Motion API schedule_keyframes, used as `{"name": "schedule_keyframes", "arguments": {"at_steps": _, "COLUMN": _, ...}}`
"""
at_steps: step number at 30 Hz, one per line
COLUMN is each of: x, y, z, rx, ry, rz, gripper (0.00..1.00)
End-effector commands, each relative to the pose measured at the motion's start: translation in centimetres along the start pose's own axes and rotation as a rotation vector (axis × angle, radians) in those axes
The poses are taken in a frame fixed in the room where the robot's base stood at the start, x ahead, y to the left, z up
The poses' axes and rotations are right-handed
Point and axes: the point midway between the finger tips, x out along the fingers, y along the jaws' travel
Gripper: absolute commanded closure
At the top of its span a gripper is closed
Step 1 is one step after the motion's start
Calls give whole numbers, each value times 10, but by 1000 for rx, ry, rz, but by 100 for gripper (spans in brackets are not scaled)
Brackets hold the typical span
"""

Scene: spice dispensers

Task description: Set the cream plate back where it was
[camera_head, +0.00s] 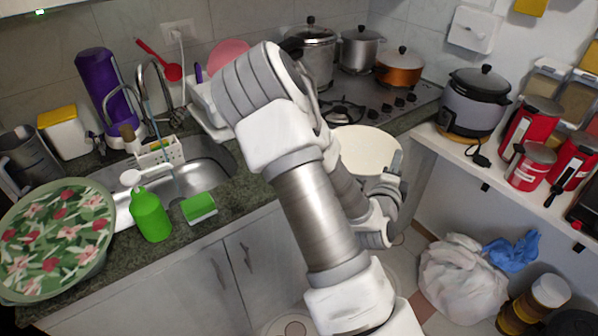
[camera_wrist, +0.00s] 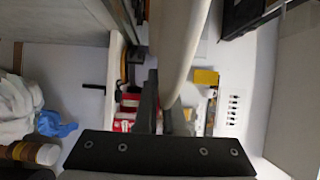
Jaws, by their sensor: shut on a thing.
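The cream plate (camera_head: 365,148) shows in the head view in front of the stove, partly hidden by my arm. My gripper (camera_head: 394,172) is shut on its right-hand rim. In the wrist view the plate (camera_wrist: 180,45) appears nearly edge-on, running up from between the fingers of my gripper (camera_wrist: 163,112). The plate overlaps the counter's front edge in the picture. I cannot tell its exact height or whether it touches anything.
Pots and an orange pan (camera_head: 399,66) stand on the stove (camera_head: 350,112) behind the plate. A rice cooker (camera_head: 474,100) and red canisters (camera_head: 527,128) stand on the right shelf. A green bottle (camera_head: 149,212) and floral round item (camera_head: 55,235) are at left. White bags (camera_head: 460,275) lie low at right.

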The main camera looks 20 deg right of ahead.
Motion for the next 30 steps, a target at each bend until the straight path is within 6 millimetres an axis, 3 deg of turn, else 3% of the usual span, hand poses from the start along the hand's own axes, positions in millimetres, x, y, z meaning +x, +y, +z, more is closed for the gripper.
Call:
{"name": "schedule_keyframes", "arguments": {"at_steps": 6, "x": 3, "y": -1, "z": -2, "rx": -2, "ry": 16, "rz": -2, "gripper": 100}}
{"name": "schedule_keyframes", "arguments": {"at_steps": 21, "x": -11, "y": 58, "z": 97, "rx": -1, "ry": 15, "rz": -2, "gripper": 100}}
{"name": "schedule_keyframes", "arguments": {"at_steps": 30, "x": -12, "y": 78, "z": 108, "rx": -4, "ry": 19, "rz": 0, "gripper": 100}}
